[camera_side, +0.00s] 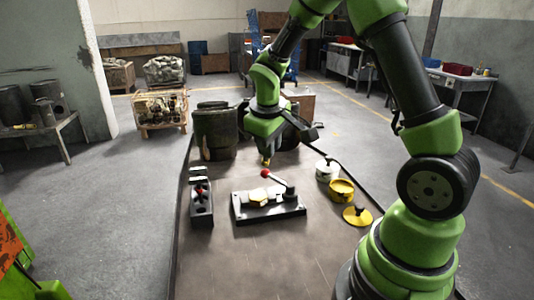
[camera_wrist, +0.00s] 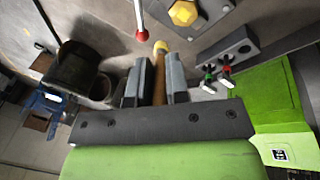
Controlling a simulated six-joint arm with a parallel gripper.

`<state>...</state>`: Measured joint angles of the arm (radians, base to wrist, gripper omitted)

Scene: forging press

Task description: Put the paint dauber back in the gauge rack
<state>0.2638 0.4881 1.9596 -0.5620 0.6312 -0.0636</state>
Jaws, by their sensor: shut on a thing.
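The paint dauber (camera_wrist: 159,72) has a brown wooden handle and a yellow tip. My gripper (camera_wrist: 156,80) is shut on its handle in the wrist view, with the yellow tip sticking out past the fingers. In the side view my gripper (camera_side: 265,148) hangs above the far part of the table, and the yellow dauber tip (camera_side: 266,161) shows below it. The gauge rack (camera_side: 201,211) is a dark block at the table's left side, apart from my gripper. In the wrist view the grey rack (camera_wrist: 232,50) shows a dark hole and gauges with red and green ends.
A clamp fixture (camera_side: 270,211) with a red-ball lever and a yellow hexagonal part stands mid-table. A dark bucket (camera_side: 216,135) stands behind. The near table is clear.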

